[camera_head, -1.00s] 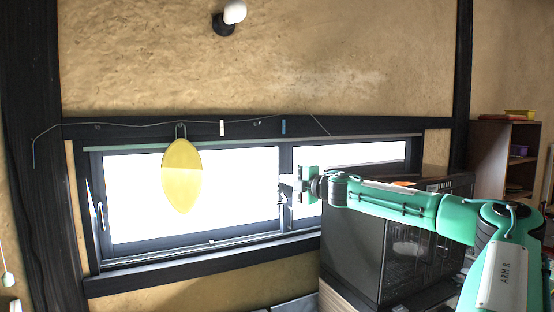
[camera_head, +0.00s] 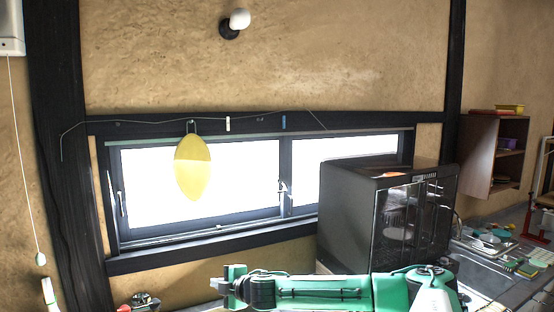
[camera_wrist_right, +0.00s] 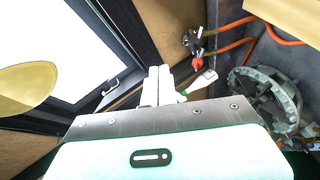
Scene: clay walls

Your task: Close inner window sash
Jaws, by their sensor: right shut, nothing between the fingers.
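The wide window, with a dark frame and two bright panes, is in the far wall in the head view. The left sash (camera_head: 283,165) has a small latch near the middle upright and a pull handle (camera_head: 121,204) at its left edge. I cannot tell which sash is the inner one. My right gripper (camera_head: 226,288) is below the window, apart from it, shut and empty. In the right wrist view its pale fingers (camera_wrist_right: 157,84) are together, near the dark window frame (camera_wrist_right: 118,40).
A yellow oval (camera_head: 193,168) hangs before the left pane. A black glass-fronted appliance (camera_head: 350,225) stands before the window's right end. A wooden shelf (camera_head: 480,155) and a cluttered counter (camera_head: 500,270) are at the right. A pull cord (camera_head: 25,160) hangs at the left.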

